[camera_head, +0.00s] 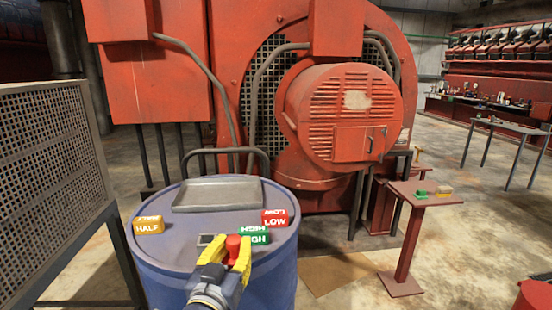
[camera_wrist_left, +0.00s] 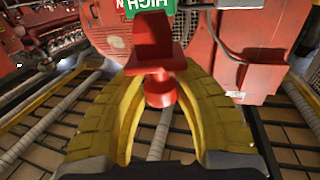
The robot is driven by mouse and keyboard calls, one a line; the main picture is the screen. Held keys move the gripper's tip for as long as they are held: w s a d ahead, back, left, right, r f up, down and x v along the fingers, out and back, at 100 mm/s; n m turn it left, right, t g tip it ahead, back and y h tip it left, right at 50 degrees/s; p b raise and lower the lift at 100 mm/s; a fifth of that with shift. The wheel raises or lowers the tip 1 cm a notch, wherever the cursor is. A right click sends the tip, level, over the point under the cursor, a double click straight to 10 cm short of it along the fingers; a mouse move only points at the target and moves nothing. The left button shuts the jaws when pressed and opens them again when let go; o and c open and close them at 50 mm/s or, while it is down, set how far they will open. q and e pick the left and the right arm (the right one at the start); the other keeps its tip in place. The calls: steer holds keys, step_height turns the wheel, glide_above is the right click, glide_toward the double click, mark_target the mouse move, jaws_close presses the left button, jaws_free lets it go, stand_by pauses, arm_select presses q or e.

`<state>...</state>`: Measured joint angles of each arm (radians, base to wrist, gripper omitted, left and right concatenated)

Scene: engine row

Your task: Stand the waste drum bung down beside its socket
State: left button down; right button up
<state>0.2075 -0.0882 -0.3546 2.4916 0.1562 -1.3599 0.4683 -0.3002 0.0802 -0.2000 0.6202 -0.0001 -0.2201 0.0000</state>
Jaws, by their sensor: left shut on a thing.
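The red waste drum bung (camera_head: 233,243) is held by my left gripper (camera_head: 230,258), whose yellow fingers are shut on it. The left wrist view shows the bung (camera_wrist_left: 158,60) between the fingers, with a wide block-like top and a narrower round lower end. The blue waste drum (camera_head: 165,265) stands below the gripper. A small grey square fitting (camera_head: 206,239) on the drum top, left of the bung, may be the socket; the gripper partly hides it. I cannot tell whether the bung touches the drum top. My right gripper is not in view.
On the drum top are a yellow HALF block (camera_head: 149,225), a red LOW block (camera_head: 275,218), a green HIGH block (camera_head: 255,235) close beside the bung, and a grey tray (camera_head: 217,195). Bare lid lies between HALF and the fitting. A mesh panel (camera_head: 50,180) stands left.

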mark_target(233, 264)
arm_select(q)
steer(key=shift+n+y, duration=0.6)
steer(key=shift+y, duration=0.3)
steer(key=f, duration=0.1)
steer(key=s+f, duration=0.1)
steer(key=f, duration=0.1)
steer(key=shift+s+a+f, duration=0.2)
steer(key=shift+s+f, duration=0.15)
steer(key=shift+s, duration=0.05)
steer(key=s+d+f+y, duration=0.1)
steer(key=s+f, duration=0.3)
steer(key=f, duration=0.2)
steer(key=s+d+f, duration=0.2)
steer(key=s+f, duration=0.2)
steer(key=f, duration=0.2)
steer(key=a, duration=1.3)
steer(key=shift+a+f+n, duration=0.25)
steer(key=shift+a+n, duration=0.05)
steer(key=shift+w, duration=0.1)
